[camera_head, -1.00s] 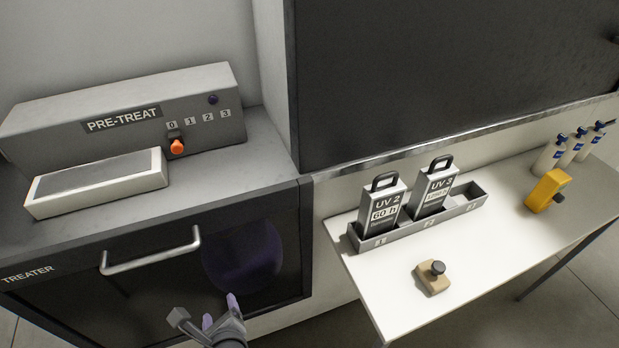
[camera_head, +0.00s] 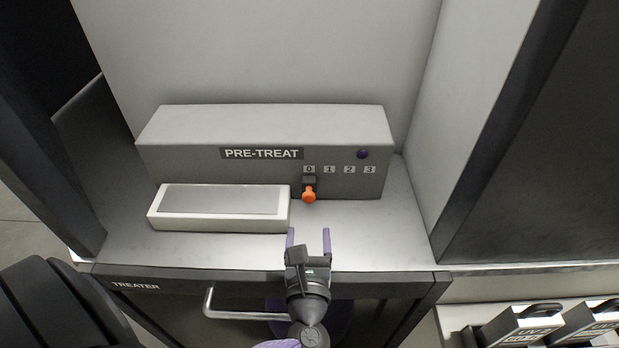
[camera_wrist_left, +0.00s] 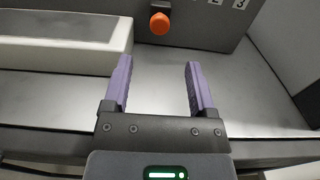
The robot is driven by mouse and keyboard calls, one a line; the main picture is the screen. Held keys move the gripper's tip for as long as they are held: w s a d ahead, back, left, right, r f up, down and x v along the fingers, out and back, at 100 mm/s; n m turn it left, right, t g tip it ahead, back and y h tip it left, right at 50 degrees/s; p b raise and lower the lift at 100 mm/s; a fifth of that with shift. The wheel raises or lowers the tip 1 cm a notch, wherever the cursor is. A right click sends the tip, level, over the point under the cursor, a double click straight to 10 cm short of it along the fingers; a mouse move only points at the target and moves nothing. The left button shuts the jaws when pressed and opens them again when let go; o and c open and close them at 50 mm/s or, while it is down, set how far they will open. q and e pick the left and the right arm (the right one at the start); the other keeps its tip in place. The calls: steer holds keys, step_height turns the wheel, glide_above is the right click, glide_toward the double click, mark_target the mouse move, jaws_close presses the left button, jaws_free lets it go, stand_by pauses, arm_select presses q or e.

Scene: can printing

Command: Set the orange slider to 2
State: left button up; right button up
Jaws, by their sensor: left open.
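The orange slider (camera_head: 309,194) sticks out from the front of the grey PRE-TREAT box (camera_head: 265,125), directly below the label 0. Labels 1, 2 and 3 run to its right; the label 2 (camera_head: 349,170) is two places along. My left gripper (camera_head: 309,238) is open and empty, in front of the slider and apart from it, with its purple fingers pointing at the box. In the left wrist view the slider knob (camera_wrist_left: 159,23) shows ahead of the fingers (camera_wrist_left: 158,85), roughly between their lines. My right gripper is not in view.
A white block with a grey top (camera_head: 220,225) stands left of the slider, close by. The grey counter (camera_head: 380,235) is clear to the right. A door handle (camera_head: 245,314) is below the counter edge.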

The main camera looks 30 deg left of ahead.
mark_target(309, 200)
arm_select(q)
steer(key=x, duration=0.9)
steer(key=shift+w+a, duration=0.1)
steer(key=shift+w, duration=0.15)
jaws_close()
stand_by(1.0)
